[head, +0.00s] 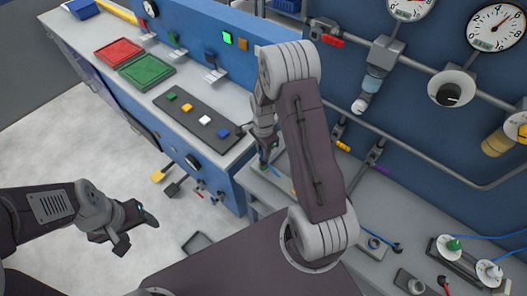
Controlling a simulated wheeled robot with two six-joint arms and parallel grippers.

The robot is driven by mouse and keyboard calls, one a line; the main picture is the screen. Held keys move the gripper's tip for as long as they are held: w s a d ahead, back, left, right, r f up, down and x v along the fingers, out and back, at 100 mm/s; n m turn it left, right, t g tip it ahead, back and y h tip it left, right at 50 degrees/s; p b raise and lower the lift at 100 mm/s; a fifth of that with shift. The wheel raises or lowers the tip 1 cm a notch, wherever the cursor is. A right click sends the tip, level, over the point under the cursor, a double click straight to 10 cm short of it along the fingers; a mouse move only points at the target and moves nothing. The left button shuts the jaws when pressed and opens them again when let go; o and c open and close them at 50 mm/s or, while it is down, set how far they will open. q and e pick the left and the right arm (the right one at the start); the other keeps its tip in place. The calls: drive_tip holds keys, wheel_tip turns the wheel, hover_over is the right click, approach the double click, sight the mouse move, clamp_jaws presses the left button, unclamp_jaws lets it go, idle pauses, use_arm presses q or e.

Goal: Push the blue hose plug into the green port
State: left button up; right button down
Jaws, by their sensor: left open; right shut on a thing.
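My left gripper (131,228) is open and empty at the lower left, above the floor and away from the worktops. My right gripper (265,155) points down near the left end of the right worktop. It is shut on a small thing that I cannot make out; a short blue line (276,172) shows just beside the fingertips. A white round fitting with a green middle (453,244) stands on a dark holder at the right, well apart from the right gripper. I cannot tell whether it is the green port.
Another white fitting (489,271) stands beside the green-centred one; blue hoses run off right. Pipes and gauges (497,27) line the wall. Red (118,52) and green (147,70) trays sit at the left.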

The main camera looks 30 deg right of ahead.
drive_tip(key=shift+f+b, duration=0.65)
drive_tip(key=shift+f, duration=0.35)
drive_tip(key=c, duration=1.1)
unclamp_jaws()
drive_tip(key=shift+r, duration=0.1)
wheel_tip(320, 180, up, 9)
drive_tip(key=shift+r+b, duration=0.1)
drive_tip(key=shift+b, duration=0.25)
